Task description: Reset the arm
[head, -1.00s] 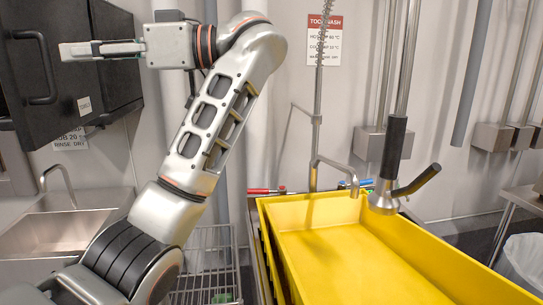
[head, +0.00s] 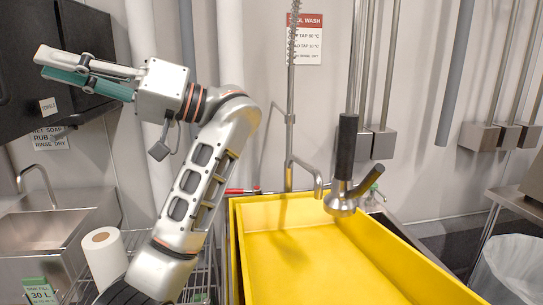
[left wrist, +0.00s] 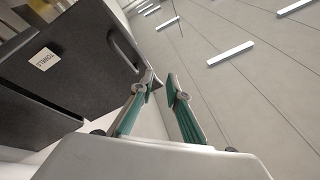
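My left arm rises from the bottom of the head view, bent at the elbow, and its gripper (head: 42,63) points left in front of the black cabinet (head: 88,42). The two fingers stand apart with nothing between them. In the left wrist view the gripper (left wrist: 160,83) also shows a gap between its teal-lined fingers. One finger overlaps the end of the cabinet handle (left wrist: 124,48) in that view; I cannot tell whether they touch. My right gripper is in neither view.
A yellow basin (head: 330,262) fills the lower right, with a hanging spray head (head: 341,200) above it. A steel sink (head: 50,230) and a paper roll (head: 104,258) are at lower left. A bin bag (head: 508,270) is at far right.

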